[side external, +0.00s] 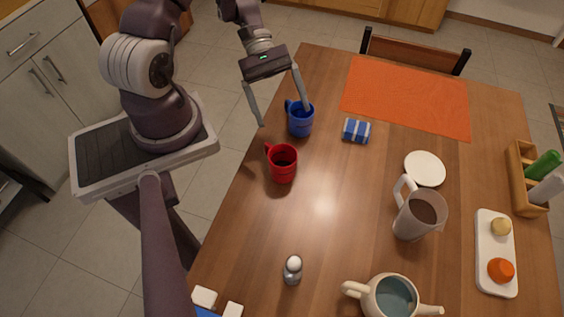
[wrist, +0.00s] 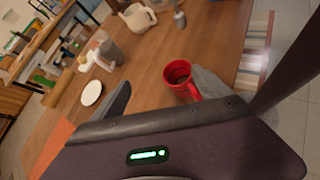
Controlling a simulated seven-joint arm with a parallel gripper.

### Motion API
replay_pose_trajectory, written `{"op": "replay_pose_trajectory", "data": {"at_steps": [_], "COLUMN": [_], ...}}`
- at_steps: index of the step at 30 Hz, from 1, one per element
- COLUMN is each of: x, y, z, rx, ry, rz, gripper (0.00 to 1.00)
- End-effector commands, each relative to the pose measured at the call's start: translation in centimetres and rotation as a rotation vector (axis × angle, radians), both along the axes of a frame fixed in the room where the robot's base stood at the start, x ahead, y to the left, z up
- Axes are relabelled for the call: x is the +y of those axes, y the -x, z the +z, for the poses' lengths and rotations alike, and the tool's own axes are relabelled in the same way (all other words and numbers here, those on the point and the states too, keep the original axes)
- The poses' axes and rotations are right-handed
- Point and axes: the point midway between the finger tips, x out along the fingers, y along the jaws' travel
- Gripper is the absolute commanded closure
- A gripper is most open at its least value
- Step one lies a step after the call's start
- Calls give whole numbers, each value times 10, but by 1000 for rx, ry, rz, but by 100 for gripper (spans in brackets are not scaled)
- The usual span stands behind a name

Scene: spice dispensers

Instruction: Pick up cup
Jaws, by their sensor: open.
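A red cup (side external: 282,164) stands upright near the table's left edge, its handle toward the upper left. A blue cup (side external: 300,120) stands just behind it. My gripper (side external: 284,116) is open and empty, its fingers spread wide and pointing down. One finger overlaps the blue cup in the side view; I cannot tell whether they touch. The other hangs to the left, by the table edge. In the wrist view the red cup (wrist: 180,74) shows beyond the gripper (wrist: 162,92), with its handle partly beside the right finger. The blue cup does not show in the wrist view.
A blue-and-white block (side external: 356,131) lies right of the blue cup, near an orange mat (side external: 405,95). A shaker (side external: 292,270), a teapot (side external: 388,297), a pitcher (side external: 417,216) and a white plate (side external: 425,168) stand farther off. The table between the red cup and pitcher is clear.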

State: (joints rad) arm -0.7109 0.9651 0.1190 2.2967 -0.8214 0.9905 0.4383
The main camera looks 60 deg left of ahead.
Motion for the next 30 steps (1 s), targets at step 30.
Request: {"op": "replay_pose_trajectory", "data": {"at_steps": [30], "x": [-68], "y": [28], "z": [-102], "rx": [180], "ry": [178], "rz": [276], "gripper": [21]}}
